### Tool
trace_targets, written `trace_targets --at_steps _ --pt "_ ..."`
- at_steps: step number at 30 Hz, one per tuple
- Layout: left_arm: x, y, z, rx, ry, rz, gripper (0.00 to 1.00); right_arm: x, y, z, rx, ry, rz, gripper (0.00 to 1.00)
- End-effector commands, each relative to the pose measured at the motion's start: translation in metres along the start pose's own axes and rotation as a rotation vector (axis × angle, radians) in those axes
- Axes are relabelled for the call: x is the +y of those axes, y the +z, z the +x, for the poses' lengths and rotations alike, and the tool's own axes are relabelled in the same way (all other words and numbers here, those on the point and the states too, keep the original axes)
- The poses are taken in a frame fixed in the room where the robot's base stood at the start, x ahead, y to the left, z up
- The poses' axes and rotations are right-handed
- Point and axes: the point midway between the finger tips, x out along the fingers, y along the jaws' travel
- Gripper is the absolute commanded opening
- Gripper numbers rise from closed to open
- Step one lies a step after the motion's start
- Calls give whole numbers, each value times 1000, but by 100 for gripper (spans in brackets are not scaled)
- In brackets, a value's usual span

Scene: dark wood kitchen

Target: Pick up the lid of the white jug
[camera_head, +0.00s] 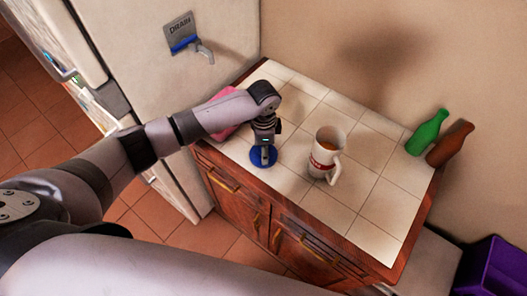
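The white jug (321,162), with a red label and a handle on its right side, stands upright on the tiled counter. Its top is open and an orange-brown content shows inside. A round blue disc (253,158), which looks like the lid, is to the left of the jug and apart from it. My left gripper (264,150) points down at the middle of the blue disc. Its fingertips are small and dark there, so I cannot tell whether they grip it, or whether the disc rests on the counter. My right gripper is not in view.
A pink object (224,131) lies at the counter's left side, partly behind my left arm. A green bottle (427,132) and a brown bottle (450,143) are at the right, by the wall. A fridge (150,60) stands at the left. The counter's front tiles are clear.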

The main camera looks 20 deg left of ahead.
Motion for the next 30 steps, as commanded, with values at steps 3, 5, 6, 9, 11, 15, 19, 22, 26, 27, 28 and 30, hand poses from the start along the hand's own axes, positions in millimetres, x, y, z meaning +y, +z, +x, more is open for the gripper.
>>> trace_targets --at_steps 3,5,6,9,11,15,19,22,26,27,28,30 --pt "0 0 0 0 0 0 45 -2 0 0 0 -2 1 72" --pt "0 0 0 0 0 0 41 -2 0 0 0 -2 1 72" --pt "0 0 0 0 0 0 38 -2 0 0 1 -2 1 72" --pt "0 0 0 1 0 0 32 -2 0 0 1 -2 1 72" --pt "0 0 0 1 0 0 28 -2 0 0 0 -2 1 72" --pt "0 0 -1 1 0 -1 18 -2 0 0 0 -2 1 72" --pt "0 0 -1 1 0 -1 10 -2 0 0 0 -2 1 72" --pt "0 0 -1 1 0 -1 6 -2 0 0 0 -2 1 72" --pt "0 0 -1 1 0 -1 5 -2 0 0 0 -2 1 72" --pt "0 0 -1 1 0 -1 5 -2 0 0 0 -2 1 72" --pt "0 0 -1 1 0 -1 5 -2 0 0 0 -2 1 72" --pt "0 0 -3 1 0 -1 5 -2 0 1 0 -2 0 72"
